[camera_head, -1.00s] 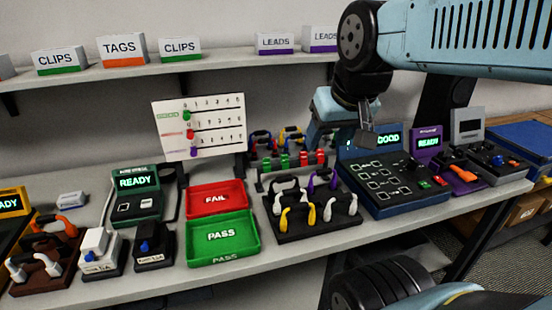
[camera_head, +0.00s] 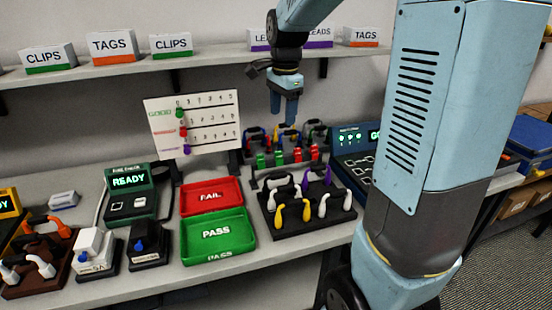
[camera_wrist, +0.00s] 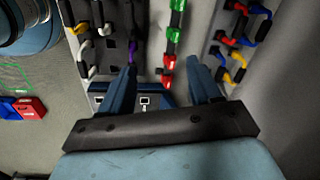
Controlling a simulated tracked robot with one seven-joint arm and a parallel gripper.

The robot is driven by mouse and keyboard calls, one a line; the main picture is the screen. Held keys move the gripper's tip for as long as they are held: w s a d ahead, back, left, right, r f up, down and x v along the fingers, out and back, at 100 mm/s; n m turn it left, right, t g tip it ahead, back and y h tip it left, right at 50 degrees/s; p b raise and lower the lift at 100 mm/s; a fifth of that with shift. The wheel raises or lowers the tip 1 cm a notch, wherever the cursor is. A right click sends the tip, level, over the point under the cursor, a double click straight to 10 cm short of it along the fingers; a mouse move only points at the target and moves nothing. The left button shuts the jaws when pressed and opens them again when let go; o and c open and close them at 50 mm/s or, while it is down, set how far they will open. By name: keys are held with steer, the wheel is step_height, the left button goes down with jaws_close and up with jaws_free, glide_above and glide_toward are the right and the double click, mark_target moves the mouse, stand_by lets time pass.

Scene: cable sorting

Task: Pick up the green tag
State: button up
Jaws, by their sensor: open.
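Two small green tags, one at the left (camera_head: 262,160) and one beside it (camera_head: 279,158), stand in a low rack behind the black cable stand. Two red tags (camera_head: 306,154) stand to their right in the same row. My gripper (camera_head: 284,118) is open and empty, fingers pointing down, above the tag row. In the wrist view, the green tags (camera_wrist: 175,36) lie beyond the fingertips, while the red tags (camera_wrist: 168,65) show between the open fingers (camera_wrist: 161,66). No contact with any tag is visible.
A black stand of white, yellow and purple cables (camera_head: 305,210) is in front of the rack; more coloured cables (camera_head: 286,136) hang behind it. The red FAIL tray (camera_head: 190,206) and green PASS tray (camera_head: 190,246) are left. A shelf (camera_head: 215,54) runs behind.

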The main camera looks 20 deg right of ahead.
mark_target(278, 152)
steer(key=w+f+m, duration=0.1)
steer(key=f, duration=0.3)
steer(key=w+f+m, duration=0.1)
steer(key=w+f, duration=0.1)
steer(key=f, duration=0.2)
steer(key=w+f+m+g, duration=0.1)
steer(key=f, duration=0.3)
steer(key=shift+w+f, duration=0.25)
steer(key=shift+w, duration=0.15)
steer(key=shift+d+f, duration=0.2)
steer(key=shift+f, duration=2.35)
steer(key=c, duration=1.1)
